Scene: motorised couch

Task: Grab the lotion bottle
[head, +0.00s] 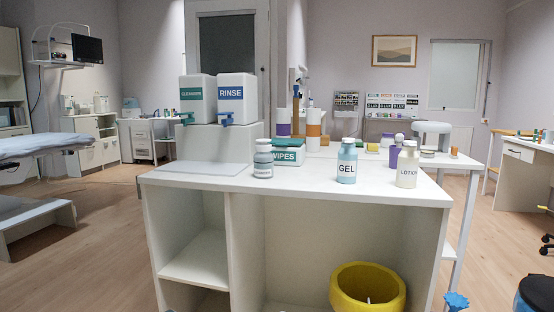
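The lotion bottle (407,166) is a small cream-white bottle with a "LOTION" label and a pale cap. It stands upright near the right front corner of the white counter (320,190) in the head view. A light blue "GEL" bottle (347,163) stands to its left, with a gap between them. A purple bottle (394,152) stands just behind the lotion bottle. My gripper is not in view.
Cleanser (197,100) and rinse (237,100) containers sit on a raised block. A yellow bin (367,290) is in the open space below. Floor shows right of the counter.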

